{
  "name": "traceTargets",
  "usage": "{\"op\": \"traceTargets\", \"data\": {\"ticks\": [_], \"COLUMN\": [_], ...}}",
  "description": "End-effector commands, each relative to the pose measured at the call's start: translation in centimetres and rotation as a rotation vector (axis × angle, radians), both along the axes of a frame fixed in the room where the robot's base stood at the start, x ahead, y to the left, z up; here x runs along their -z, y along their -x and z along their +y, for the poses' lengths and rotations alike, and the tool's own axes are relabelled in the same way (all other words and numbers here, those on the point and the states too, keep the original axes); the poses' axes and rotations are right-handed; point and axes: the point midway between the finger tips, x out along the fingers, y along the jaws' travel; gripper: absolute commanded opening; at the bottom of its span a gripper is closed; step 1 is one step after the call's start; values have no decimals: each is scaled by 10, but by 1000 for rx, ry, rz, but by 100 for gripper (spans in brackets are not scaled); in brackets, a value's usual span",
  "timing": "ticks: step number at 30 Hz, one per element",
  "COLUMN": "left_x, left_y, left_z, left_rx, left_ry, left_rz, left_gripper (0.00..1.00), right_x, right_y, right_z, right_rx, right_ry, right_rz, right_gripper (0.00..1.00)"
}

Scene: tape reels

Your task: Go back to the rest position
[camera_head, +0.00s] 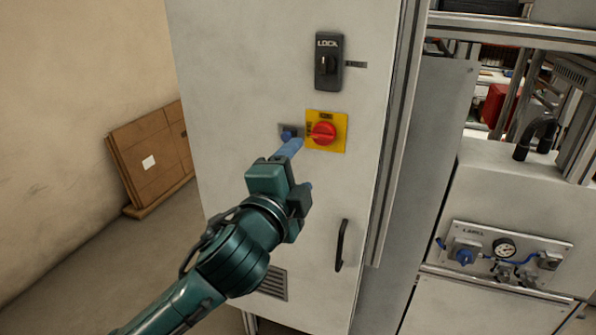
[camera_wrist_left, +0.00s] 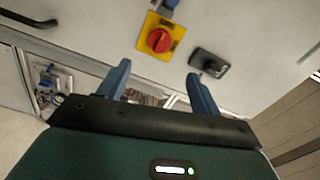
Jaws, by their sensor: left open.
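My left gripper (camera_head: 301,163) reaches up in front of the grey cabinet (camera_head: 240,60) in the head view. Its two blue fingers stand apart and empty in the left wrist view (camera_wrist_left: 159,70). Just beyond them are a red rotary knob (camera_head: 323,133) on a yellow plate (camera_head: 340,118) and a blue knob (camera_head: 287,134) on a small grey plate. The red knob (camera_wrist_left: 159,40) and part of the blue knob (camera_wrist_left: 171,4) also show in the wrist view. The fingers hold neither knob. My right gripper is in neither view.
A black lock switch (camera_head: 328,62) is above the yellow plate. A black door handle (camera_head: 341,246) sticks out lower right. A machine panel with a gauge (camera_head: 504,247) stands to the right. Flat cardboard (camera_head: 150,155) leans on the left wall; the floor beside it is open.

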Motion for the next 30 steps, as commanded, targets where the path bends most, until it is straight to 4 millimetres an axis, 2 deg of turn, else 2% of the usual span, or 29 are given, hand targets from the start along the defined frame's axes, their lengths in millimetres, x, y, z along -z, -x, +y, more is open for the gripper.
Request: {"op": "traceTargets", "data": {"ticks": [10,14,17,19,23,26,27,30], "left_x": [3,30,76,118,196,256,279,329], "left_y": [0,0,3,10,35,65,80,121], "left_z": [1,4,12,20,41,62,71,93], "left_rx": [0,3,1,-12,-72,-149,-185,-287], "left_ry": [4,72,191,304,524,686,750,895], "left_rz": [7,81,206,315,508,642,690,793], "left_gripper": [65,65,65,65,65,65,65,65], "right_x": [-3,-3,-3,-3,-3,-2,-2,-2], "right_y": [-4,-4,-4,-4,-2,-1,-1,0], "right_z": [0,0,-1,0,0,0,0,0], "right_rx": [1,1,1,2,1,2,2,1], "right_ry": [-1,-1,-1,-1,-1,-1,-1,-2], "right_rz": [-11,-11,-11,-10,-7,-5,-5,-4], "right_gripper": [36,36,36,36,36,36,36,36]}}
